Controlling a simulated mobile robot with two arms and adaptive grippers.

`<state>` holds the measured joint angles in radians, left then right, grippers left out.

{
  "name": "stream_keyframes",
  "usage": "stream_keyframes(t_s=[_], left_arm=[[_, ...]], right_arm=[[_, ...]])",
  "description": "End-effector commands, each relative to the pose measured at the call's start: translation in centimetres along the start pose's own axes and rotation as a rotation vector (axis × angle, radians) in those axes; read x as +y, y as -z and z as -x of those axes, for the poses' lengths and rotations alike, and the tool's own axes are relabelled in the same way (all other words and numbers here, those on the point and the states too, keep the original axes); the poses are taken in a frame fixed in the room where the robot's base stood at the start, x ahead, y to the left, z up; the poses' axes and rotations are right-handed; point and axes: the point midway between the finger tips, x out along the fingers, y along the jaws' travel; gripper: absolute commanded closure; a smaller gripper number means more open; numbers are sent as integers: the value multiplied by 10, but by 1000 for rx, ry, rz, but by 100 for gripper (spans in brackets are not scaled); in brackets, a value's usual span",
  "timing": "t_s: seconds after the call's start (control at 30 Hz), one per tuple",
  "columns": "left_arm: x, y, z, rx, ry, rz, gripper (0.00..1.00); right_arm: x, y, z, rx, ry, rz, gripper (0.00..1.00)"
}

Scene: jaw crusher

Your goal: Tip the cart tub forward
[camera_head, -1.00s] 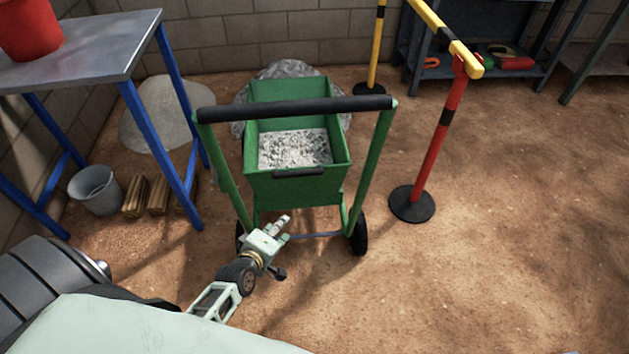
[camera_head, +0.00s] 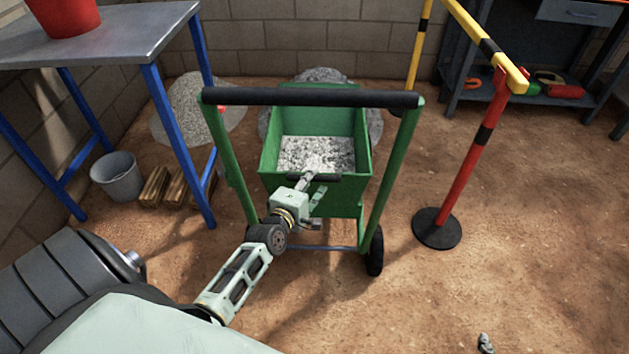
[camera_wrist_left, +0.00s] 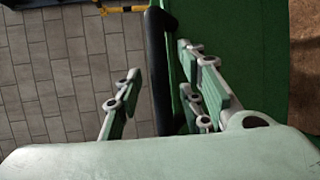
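The green cart tub (camera_head: 312,195) stands upright, with grey rubble in it, inside a green frame with a black push bar (camera_head: 310,97). A short black handle (camera_head: 314,178) is on the tub's near wall. My left gripper (camera_head: 313,181) is at this handle. In the left wrist view the open fingers (camera_wrist_left: 160,92) straddle the black handle (camera_wrist_left: 158,65). The left finger is clearly apart from it; the other finger side is close to the handle and the green tub wall (camera_wrist_left: 235,50). A small grey piece at the bottom edge, probably my right gripper (camera_head: 485,343), shows too little to read.
A metal table with blue legs (camera_head: 110,40) stands left, with a grey bucket (camera_head: 117,178) and wood blocks below. A red post on a black base (camera_head: 437,228) stands right of the cart. Gravel piles lie behind. The ground at right is clear.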

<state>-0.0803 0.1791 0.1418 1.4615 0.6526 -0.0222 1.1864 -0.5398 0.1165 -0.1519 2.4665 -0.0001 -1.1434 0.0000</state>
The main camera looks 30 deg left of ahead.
Motion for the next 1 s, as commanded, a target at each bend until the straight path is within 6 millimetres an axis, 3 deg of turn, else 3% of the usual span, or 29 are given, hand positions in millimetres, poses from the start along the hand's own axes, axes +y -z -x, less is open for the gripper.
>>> stream_keyframes(t_s=[0.23, 0.6, 1.0], left_arm=[[-1, 0, -17, 0, 2, -1, 64], [0, 0, -20, 0, 2, -1, 64], [-1, 0, -20, 0, 2, -1, 98]], right_arm=[[-4, 30, -4, 137, 7, 2, 53], [-4, 37, -4, 165, 9, 2, 53], [-4, 37, -4, 164, 8, 2, 53]])
